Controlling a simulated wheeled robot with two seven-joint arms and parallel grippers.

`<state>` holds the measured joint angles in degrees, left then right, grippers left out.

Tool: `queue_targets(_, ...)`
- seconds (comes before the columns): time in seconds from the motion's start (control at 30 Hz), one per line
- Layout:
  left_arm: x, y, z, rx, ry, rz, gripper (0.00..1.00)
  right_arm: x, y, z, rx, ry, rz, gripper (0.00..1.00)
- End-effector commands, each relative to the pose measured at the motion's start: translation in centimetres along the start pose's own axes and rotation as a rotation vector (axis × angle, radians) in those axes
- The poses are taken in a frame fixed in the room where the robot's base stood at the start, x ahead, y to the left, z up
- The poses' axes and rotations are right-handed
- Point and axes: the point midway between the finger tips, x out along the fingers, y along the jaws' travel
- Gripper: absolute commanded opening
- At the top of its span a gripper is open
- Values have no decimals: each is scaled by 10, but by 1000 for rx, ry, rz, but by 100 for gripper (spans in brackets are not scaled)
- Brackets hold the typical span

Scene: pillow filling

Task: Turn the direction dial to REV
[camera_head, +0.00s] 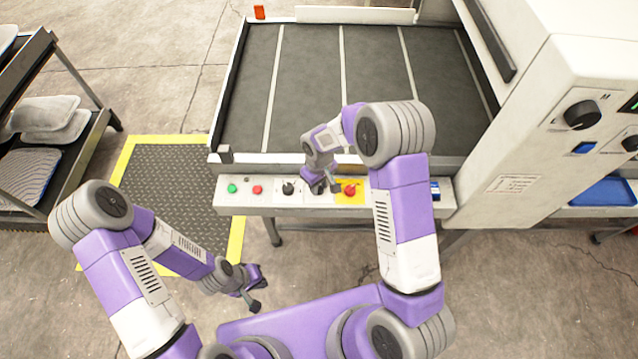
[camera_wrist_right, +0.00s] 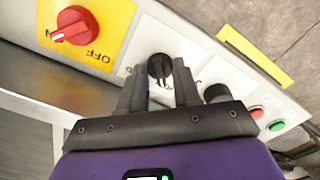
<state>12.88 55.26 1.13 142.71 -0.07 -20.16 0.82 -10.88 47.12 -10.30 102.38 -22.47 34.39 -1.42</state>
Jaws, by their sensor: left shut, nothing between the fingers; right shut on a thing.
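A black dial (camera_wrist_right: 159,66) on a white label plate shows in the right wrist view, between the fingertips of my right gripper (camera_wrist_right: 160,88). The gripper is shut on it. A pointer mark shows on the dial's face, but the lettering around it is too blurred to read. In the head view my right gripper (camera_head: 319,186) is at the front control panel (camera_head: 262,203) and hides most of this dial. My left gripper (camera_head: 257,290) is shut and empty, low in front of the panel and apart from it.
A red switch (camera_head: 350,189) on a yellow plate and a second black dial (camera_head: 288,188) flank the held dial. Green (camera_head: 232,188) and red (camera_head: 257,189) buttons sit farther left. The conveyor bed (camera_head: 310,85) is empty. A rack (camera_head: 50,130) stands left, a white machine cabinet (camera_head: 530,130) right.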

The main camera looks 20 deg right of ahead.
Motion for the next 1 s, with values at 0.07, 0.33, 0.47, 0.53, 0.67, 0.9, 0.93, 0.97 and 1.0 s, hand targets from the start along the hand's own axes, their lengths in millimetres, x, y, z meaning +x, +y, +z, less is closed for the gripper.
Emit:
queue_targets(0.07, 0, 0, 0, 0, 0, 0, 0, 0, 0, 0, -9, 0, 0, 2)
queue_targets(0.33, 0, 0, 0, 0, 0, 0, 0, 0, 0, 0, -14, 0, 1, 2)
queue_targets(0.47, 0, 0, 0, 0, 0, 0, 0, 0, 0, 0, -14, 0, 1, 34)
queue_targets(0.53, 0, 0, 0, 0, 0, 0, 0, 0, 0, 0, -14, 0, 1, 44)
queue_targets(0.67, 0, 0, 0, 0, 0, 0, 0, 0, 0, 0, -13, 0, 0, 58)
queue_targets(0.9, 0, 0, 0, 0, 0, 0, 0, -1, 0, 0, -12, 0, 0, 58)
queue_targets(0.93, -1, 0, 0, 0, 0, 0, 0, -3, 0, 0, -12, 0, 0, 58)
queue_targets(0.97, -2, 1, 0, 0, 0, 0, 0, -5, 0, 0, -12, 1, 1, 58)
queue_targets(1.0, -3, 1, 0, 0, 0, 0, 0, -10, 0, 0, -12, 1, 1, 58)
